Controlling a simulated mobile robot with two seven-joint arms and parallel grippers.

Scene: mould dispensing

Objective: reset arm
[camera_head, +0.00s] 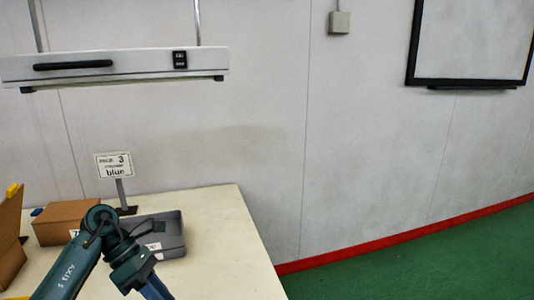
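My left arm comes in from the lower left and bends over the cream table (225,225). My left gripper (155,289) points down toward the bottom edge of the picture, in front of a dark grey flat case (170,232). Its fingertips are cut off or too small to tell whether they are open. No held object shows at it. My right gripper is not in view.
Cardboard boxes (62,214) sit at the left. A white hanging fixture (120,65) is above. The table's right side is bare, with green floor (430,265) beyond.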

